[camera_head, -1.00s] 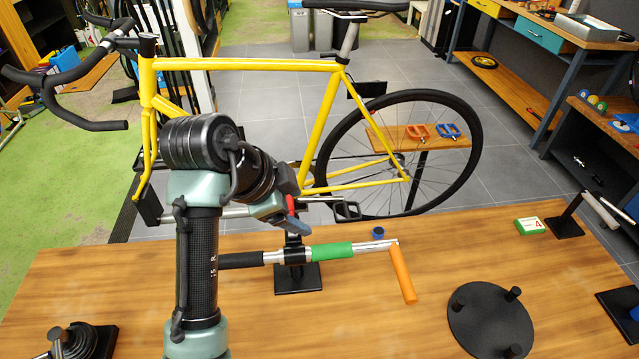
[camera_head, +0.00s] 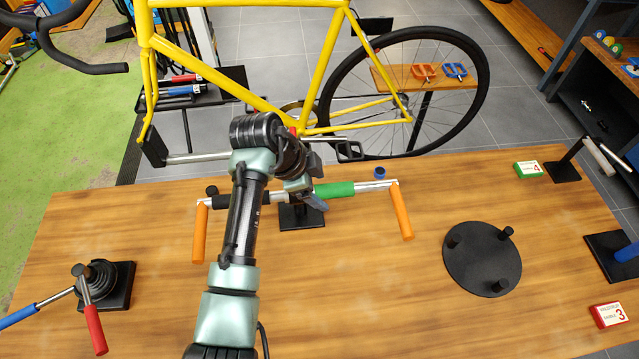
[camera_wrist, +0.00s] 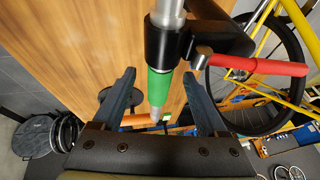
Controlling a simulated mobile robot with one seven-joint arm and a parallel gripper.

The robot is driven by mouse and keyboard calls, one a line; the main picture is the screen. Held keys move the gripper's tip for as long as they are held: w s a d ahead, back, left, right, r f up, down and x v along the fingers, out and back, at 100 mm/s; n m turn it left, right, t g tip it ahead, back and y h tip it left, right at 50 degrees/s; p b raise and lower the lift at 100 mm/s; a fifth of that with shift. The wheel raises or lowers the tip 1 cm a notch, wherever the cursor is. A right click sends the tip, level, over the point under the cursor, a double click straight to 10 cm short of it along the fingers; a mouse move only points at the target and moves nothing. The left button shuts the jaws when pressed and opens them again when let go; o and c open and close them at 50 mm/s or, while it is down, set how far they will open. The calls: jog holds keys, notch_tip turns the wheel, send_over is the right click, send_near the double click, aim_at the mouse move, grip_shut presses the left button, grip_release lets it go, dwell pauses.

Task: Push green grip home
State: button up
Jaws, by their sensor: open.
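The green grip (camera_head: 334,189) is a sleeve around a silver bar held in a black stand (camera_head: 300,215) on the wooden bench. Bare silver bar (camera_head: 374,186) shows between it and the right orange handle (camera_head: 401,211). My gripper (camera_head: 313,200) is at the grip's left end, over the stand. In the wrist view, the open jaws (camera_wrist: 160,82) are on either side of the green grip (camera_wrist: 159,84), with visible gaps and no clear contact. The black clamp (camera_wrist: 166,42) is close to the grip's upper end; whether they touch is unclear.
A red lever (camera_wrist: 258,65) sticks out from the clamp beside my right finger in the wrist view. A small blue ring (camera_head: 380,172) lies behind the bar. A black three-post disc (camera_head: 482,258) stands to the right.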

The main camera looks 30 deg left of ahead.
jog(key=shift+w+f, duration=0.15)
jog(key=shift+f, duration=0.3)
jog(key=shift+d, duration=0.1)
grip_shut()
grip_release()
jog(key=b+v, duration=0.2)
jog(key=v, duration=1.1)
